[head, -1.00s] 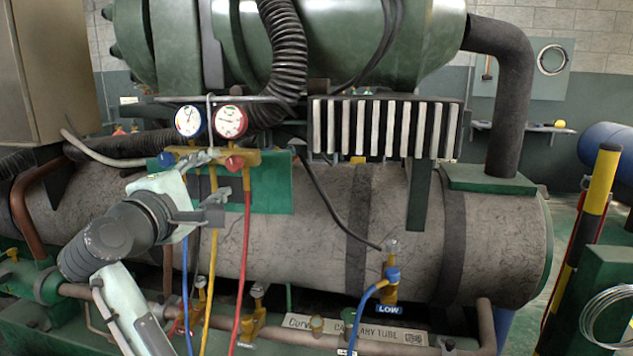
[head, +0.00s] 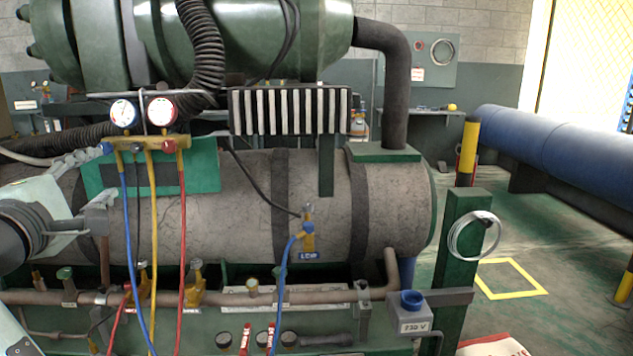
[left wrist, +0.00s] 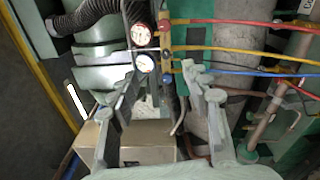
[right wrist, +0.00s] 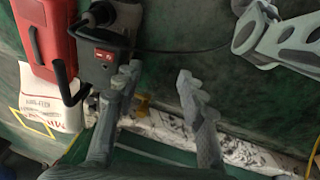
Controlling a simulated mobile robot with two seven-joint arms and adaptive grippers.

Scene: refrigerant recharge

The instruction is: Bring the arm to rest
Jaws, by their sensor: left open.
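My left gripper (head: 98,178) is at the left of the head view, in front of the green plate, just below and left of the gauge manifold (head: 150,143). In the left wrist view the jaws (left wrist: 163,82) are apart with nothing held; the manifold with its two gauges lies beyond them. I cannot tell from the head view how close the fingers are to it. Blue, yellow and red hoses hang from the manifold. A blue hose end sits on the LOW coupler (head: 307,230). My right gripper (right wrist: 158,76) shows only in the right wrist view, with fingers apart and empty.
A grey 230 V box (head: 412,312) stands at the skid's right end by a green post (head: 462,240) with a coiled wire. The right wrist view shows a red case (right wrist: 45,38), a dark machine (right wrist: 104,62) and a white bag (right wrist: 52,108). Open floor lies right of the post.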

